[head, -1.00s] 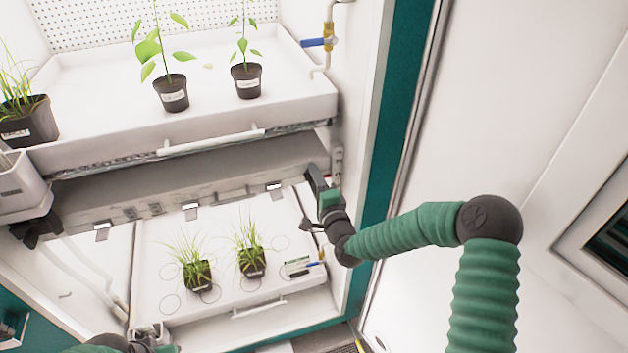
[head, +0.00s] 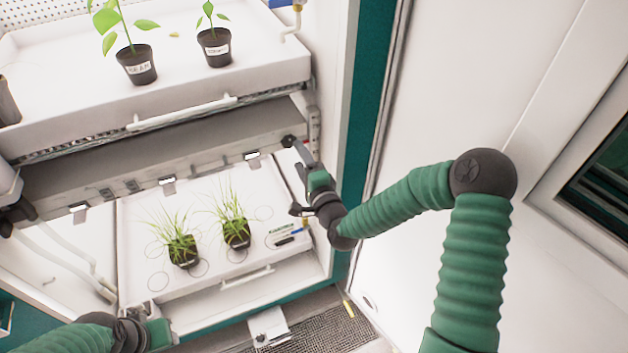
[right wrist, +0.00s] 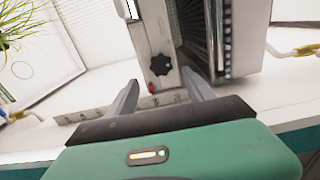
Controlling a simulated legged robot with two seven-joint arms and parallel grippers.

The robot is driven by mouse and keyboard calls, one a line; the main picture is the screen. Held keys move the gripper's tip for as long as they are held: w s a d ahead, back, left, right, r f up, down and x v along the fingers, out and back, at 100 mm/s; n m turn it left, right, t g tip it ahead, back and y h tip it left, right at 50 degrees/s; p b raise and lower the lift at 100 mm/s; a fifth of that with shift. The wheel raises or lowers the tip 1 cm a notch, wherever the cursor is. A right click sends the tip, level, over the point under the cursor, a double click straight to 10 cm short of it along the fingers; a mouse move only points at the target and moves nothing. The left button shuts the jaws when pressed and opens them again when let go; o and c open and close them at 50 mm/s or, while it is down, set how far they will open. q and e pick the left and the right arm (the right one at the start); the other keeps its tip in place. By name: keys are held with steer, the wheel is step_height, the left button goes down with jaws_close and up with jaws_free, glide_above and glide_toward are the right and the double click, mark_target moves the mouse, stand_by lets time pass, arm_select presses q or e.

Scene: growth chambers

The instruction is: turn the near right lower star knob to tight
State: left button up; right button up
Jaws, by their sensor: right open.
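In the right wrist view a black star knob (right wrist: 161,66) sits on a pale upright bracket, with a small red mark below it. My right gripper (right wrist: 160,80) is open and empty; its two fingers point toward the bracket, and the knob shows beyond and between their tips. In the head view my right gripper (head: 294,176) is at the right end of the shelf, by the chamber's right post.
The upper tray (head: 60,120) with potted plants stands above the grey shelf underside. The lower tray (head: 205,285) holds two grass pots (head: 183,250) and pens. The teal door frame (head: 362,150) stands close to my right arm. A perforated floor mat (head: 315,318) lies below.

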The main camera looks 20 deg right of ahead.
steer(key=s+p, duration=0.1)
steer(key=s, duration=1)
steer(key=shift+s+d+p, duration=0.15)
steer(key=shift+s+p, duration=0.05)
steer(key=shift+p, duration=0.2)
steer(key=shift+f, duration=0.1)
